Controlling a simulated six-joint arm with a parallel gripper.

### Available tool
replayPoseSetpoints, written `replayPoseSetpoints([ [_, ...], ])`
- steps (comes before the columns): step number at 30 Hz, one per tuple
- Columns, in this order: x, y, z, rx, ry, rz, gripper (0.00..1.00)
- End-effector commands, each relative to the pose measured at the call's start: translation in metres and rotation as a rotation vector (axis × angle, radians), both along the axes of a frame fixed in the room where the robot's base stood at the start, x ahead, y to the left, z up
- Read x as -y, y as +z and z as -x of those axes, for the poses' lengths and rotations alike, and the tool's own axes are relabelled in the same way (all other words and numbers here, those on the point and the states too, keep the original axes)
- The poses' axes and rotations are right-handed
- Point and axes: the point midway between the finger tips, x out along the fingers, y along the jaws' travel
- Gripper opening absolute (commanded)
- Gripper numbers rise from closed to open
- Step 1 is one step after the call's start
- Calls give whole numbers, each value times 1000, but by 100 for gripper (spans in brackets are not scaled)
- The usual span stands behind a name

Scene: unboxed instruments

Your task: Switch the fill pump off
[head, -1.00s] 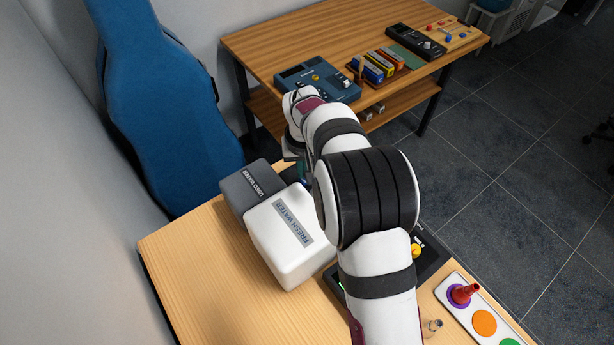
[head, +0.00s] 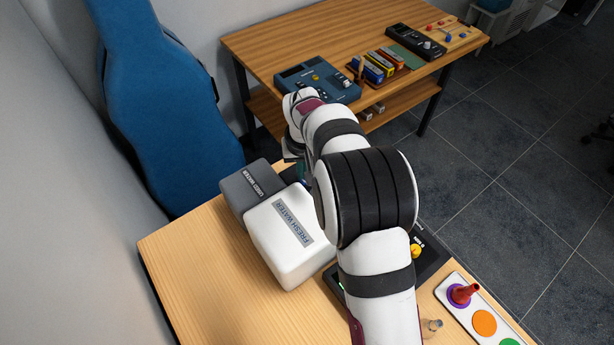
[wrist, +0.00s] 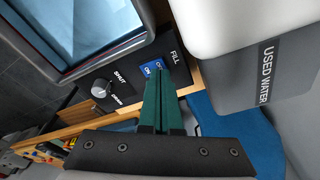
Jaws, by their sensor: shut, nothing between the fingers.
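The fill pump switch (wrist: 153,69) is a small blue rocker on a black panel beside the word FILL in the wrist view. Its ON end shows; the other end is partly covered by my fingertips. My gripper (wrist: 163,76) has dark green fingers, shut together and empty, with the tips right at the switch. I cannot tell whether they touch it or which way the rocker is tipped. In the head view my arm hides the switch and most of the gripper.
A glass-topped tank (wrist: 80,25) is close at upper left. The grey used water box (head: 251,187) and white fresh water box (head: 290,240) stand close beside my arm. The table's left front is clear.

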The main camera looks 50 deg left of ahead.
Motion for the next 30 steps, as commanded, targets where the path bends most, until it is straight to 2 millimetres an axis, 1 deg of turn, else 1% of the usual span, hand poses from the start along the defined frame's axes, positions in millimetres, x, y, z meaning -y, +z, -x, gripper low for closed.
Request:
replayPoseSetpoints([
  [27,0,-14,0,0,0,1,0],
  [30,0,-11,0,0,0,-1,0],
])
